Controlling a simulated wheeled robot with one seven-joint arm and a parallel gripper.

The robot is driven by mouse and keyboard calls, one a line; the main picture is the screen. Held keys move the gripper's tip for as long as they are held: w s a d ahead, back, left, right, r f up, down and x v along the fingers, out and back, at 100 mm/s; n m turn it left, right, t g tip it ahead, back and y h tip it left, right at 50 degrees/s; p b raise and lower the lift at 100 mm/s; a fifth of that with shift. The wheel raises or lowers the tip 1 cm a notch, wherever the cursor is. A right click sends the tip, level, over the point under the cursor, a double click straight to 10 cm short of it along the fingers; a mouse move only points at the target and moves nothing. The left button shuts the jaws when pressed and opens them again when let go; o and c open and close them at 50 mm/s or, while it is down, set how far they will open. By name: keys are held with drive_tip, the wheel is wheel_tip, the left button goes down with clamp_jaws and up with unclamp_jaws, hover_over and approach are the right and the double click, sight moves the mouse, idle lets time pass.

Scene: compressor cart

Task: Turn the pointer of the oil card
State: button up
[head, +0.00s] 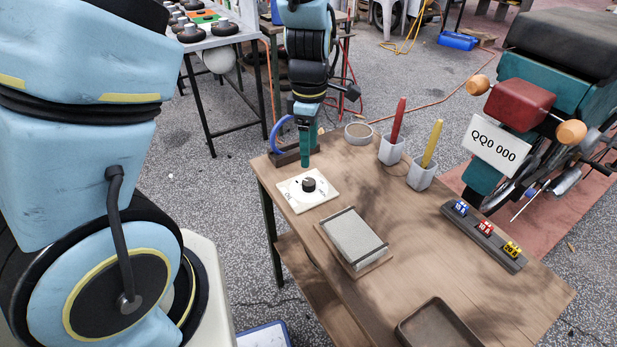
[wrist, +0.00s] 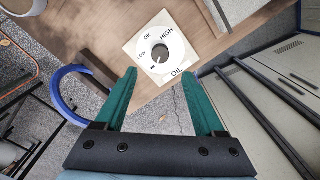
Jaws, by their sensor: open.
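The oil card (head: 322,198) is a white square plate lying on the near left part of the wooden table, with a dark round knob (head: 308,184) on it. I cannot tell exactly where the pointer aims. My gripper (head: 305,163) hangs just behind and above the card, pointing down. In the wrist view its two green fingers (wrist: 162,72) are apart, with nothing between them; the card shows beyond the fingertips.
A blue hoop on a wooden block (head: 287,156) stands beside my gripper. A grey box (head: 353,238) lies in front of the card.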

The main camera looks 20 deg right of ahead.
sight(309, 182)
wheel_tip(309, 182, down, 9)
drive_tip(key=shift+f+p, duration=0.2)
drive_tip(key=shift+p, duration=0.25)
clamp_jaws()
idle(0.5)
